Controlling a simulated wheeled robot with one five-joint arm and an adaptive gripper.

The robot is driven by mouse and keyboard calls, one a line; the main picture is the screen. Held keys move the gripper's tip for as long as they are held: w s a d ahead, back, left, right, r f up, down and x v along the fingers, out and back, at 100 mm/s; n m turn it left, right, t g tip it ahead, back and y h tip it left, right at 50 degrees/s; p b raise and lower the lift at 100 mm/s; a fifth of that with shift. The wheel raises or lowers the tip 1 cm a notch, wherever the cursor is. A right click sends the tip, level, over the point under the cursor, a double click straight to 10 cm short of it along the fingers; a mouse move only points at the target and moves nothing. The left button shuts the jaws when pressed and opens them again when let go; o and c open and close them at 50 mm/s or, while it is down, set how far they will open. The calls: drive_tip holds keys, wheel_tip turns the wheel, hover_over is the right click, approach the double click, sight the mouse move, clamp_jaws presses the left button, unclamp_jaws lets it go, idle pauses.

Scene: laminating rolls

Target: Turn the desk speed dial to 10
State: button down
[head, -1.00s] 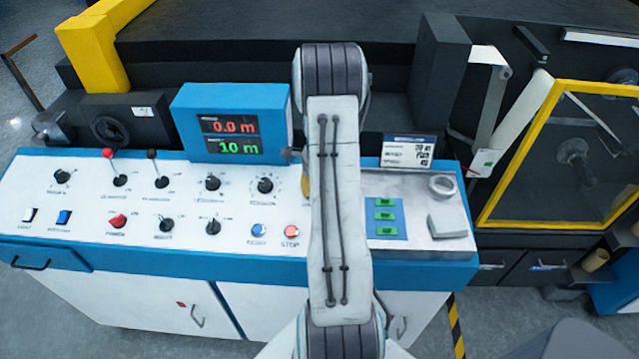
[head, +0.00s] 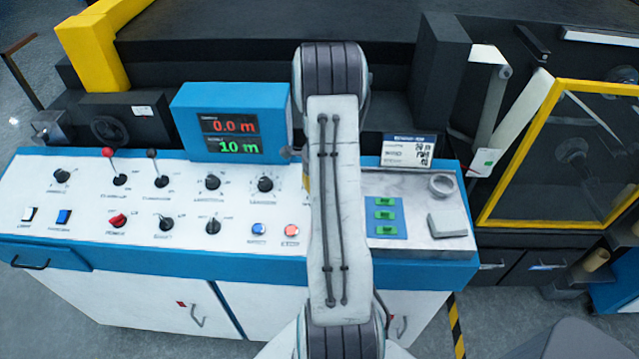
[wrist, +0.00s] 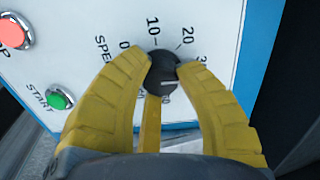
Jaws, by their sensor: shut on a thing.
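The speed dial (wrist: 162,74) is a black round knob on the white desk panel, in the wrist view. Printed marks 0, 10, 20 and a partly covered 30 run around its far side, with the word SPEED at the left. My gripper (wrist: 163,70) has its yellow fingers closed on both sides of the dial. A pale line shows on the dial's near part; I cannot tell which mark the dial points to. In the head view my arm hides the dial and my gripper.
In the wrist view, a green START button (wrist: 60,98) and a red stop button (wrist: 14,32) lie left of the dial. In the head view, a blue display box (head: 232,122) reads 0.0 m and 10 m. Several other knobs and levers stand on the desk (head: 40,190).

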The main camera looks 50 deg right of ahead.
drive_tip(key=shift+f, duration=0.15)
drive_tip(key=n+b, duration=0.4)
drive_tip(key=b, duration=0.1)
drive_tip(key=shift+f, duration=0.3)
drive_tip(key=n+b, duration=0.2)
drive_tip(key=b, duration=0.3)
drive_tip(key=shift+n, duration=0.4)
drive_tip(key=n+b, duration=0.2)
drive_tip(key=shift+r+b, duration=0.15)
drive_tip(key=shift+b, duration=0.25)
drive_tip(key=shift+r+n+b, duration=0.15)
drive_tip(key=shift+n+b, duration=0.55)
drive_tip(key=shift+n, duration=1.1)
drive_tip(key=c, duration=0.9)
unclamp_jaws()
drive_tip(key=shift+o, duration=0.2)
drive_tip(key=shift+r, duration=0.1)
